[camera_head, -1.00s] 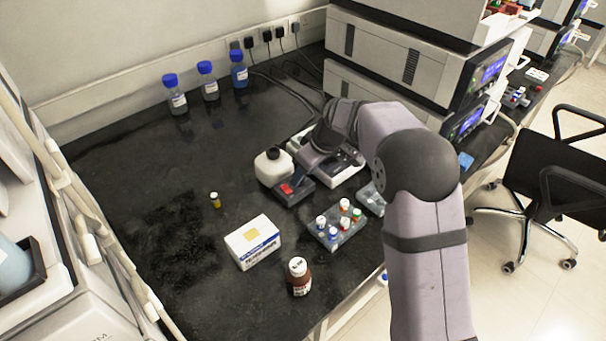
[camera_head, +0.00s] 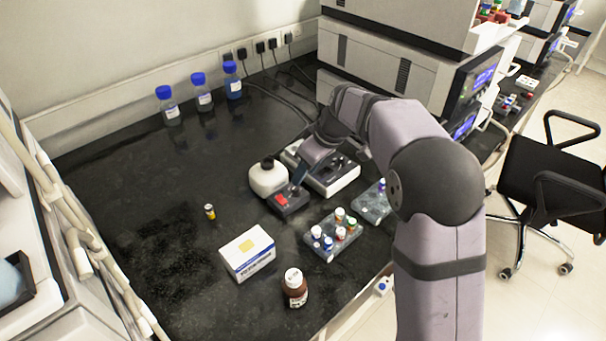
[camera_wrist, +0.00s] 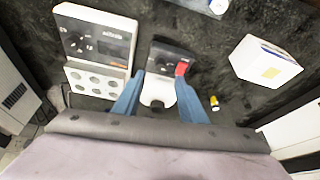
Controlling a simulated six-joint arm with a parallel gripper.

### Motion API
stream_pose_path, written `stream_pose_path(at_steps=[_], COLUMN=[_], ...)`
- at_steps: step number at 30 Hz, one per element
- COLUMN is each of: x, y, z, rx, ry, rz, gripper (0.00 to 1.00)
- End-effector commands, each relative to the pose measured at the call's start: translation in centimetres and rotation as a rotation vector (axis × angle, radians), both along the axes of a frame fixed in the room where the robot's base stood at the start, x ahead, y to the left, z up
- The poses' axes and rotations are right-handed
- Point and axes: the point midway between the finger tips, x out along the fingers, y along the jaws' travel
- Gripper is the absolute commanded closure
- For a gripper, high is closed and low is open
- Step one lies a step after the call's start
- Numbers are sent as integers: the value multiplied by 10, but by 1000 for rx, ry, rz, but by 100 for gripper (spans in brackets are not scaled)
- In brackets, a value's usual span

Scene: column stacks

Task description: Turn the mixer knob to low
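The mixer has a white rounded body with a dark cup on top (camera_head: 268,178) and a dark front panel with a red switch (camera_head: 281,200). It stands mid-bench in the head view. In the wrist view its dark front panel (camera_wrist: 172,57) lies ahead of my fingertips, and the red switch (camera_wrist: 182,68) shows by the right fingertip. The knob cannot be made out clearly. My gripper (camera_wrist: 160,78) is open, its two blue fingers apart with nothing held between them. In the head view my gripper (camera_head: 296,183) is close over the front panel; contact cannot be told.
The bench left of the mixer is mostly clear.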

Motion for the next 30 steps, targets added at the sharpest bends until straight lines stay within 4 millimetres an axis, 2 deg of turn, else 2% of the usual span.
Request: stream_pose_path(at_steps=[2, 4, 8, 14, 19, 22, 24, 30], x=[1, 0, -2, 17, 30, 34, 34, 23], y=[-3, -8, -19, -28, -18, -12, -8, -5], z=[8, 8, -6, -19, -23, -10, -4, -1], rx=[-1, -5, -19, -6, 12, 16, 17, 9], ry=[5, 29, 101, 163, 139, 91, 66, 28], rz=[-6, -14, -35, -58, 130, 261, 351, 566], gripper=[62, 62, 62, 62, 62, 62, 62, 62])
